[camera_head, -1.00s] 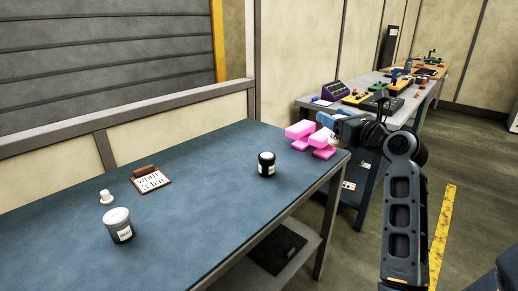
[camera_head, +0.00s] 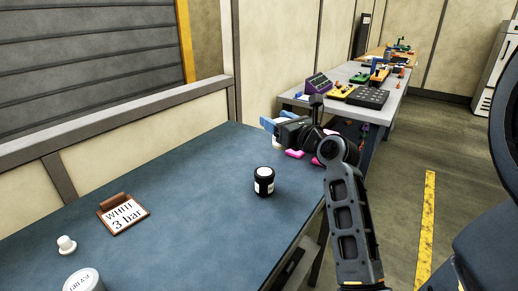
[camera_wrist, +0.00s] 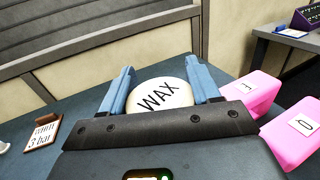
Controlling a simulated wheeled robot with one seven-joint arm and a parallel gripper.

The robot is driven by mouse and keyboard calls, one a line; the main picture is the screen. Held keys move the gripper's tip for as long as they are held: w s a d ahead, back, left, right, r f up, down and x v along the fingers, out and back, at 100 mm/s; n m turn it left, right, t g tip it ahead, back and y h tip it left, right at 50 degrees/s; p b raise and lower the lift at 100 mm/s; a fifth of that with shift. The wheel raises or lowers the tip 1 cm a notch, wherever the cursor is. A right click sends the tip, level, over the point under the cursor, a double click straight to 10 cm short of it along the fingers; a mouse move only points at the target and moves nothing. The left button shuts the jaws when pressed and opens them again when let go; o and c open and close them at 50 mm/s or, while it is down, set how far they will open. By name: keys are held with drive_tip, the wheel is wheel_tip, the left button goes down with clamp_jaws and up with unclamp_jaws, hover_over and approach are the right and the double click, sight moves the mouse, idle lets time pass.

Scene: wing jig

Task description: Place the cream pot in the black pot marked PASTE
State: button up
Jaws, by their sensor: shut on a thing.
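My gripper (camera_wrist: 164,85) is shut on a cream pot (camera_wrist: 160,96), with a blue finger on each side. Its round top reads WAX in the wrist view. In the head view my gripper (camera_head: 272,127) is over the far right part of the blue table, and the pot is mostly hidden behind it.
Pink blocks (camera_head: 294,154) stand near the table's right edge, close to my gripper. A grey pot (camera_head: 84,282) marked GREASE, a white knobbed piece (camera_head: 66,245) and a clipboard sign (camera_head: 123,215) are at the left. The middle of the blue table (camera_head: 200,210) is clear.

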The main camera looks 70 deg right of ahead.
drive_tip(key=shift+w+a+f+b, duration=0.2)
drive_tip(key=shift+w+a+f, duration=0.4)
drive_tip(key=shift+f, duration=0.6)
drive_tip(key=shift+w+a+f+b, duration=0.15)
drive_tip(key=shift+w+a+f, duration=0.5)
drive_tip(key=shift+f, duration=0.5)
drive_tip(key=shift+w+a+f+b, duration=0.2)
drive_tip(key=shift+w+a+f, duration=0.4)
drive_tip(key=shift+f, duration=0.6)
drive_tip(key=shift+w+d+f, duration=0.1)
drive_tip(key=shift+d, duration=0.05)
drive_tip(key=o, duration=1.1)
drive_tip(key=shift+o, duration=0.2)
drive_tip(key=b+v, duration=0.1)
drive_tip(key=v, duration=1.1)
